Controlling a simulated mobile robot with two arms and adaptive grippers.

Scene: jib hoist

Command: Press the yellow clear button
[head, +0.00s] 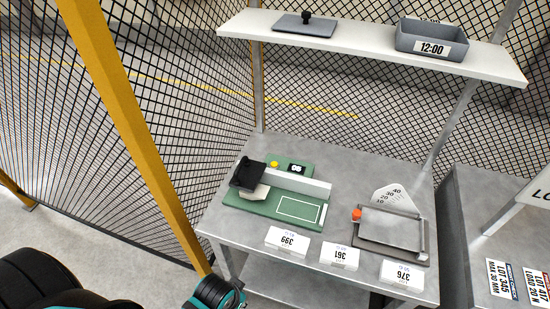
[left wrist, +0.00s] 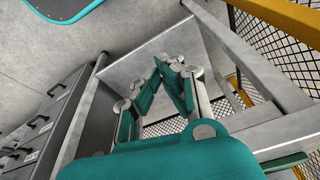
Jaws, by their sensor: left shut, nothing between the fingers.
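The yellow button (head: 274,164) is a small round knob at the back of a green device (head: 262,206) on the grey workbench. In the head view, a teal and black part of mine is at the bottom edge, in front of the bench and well apart from the button. The button cannot be made out in the left wrist view. My right gripper is not in view.
White number cards (head: 288,241) lie along the bench front. A grey plate device with an orange knob (head: 357,214) stands to the right. A shelf (head: 370,47) spans above the bench. A yellow post (head: 130,120) and mesh fence stand left.

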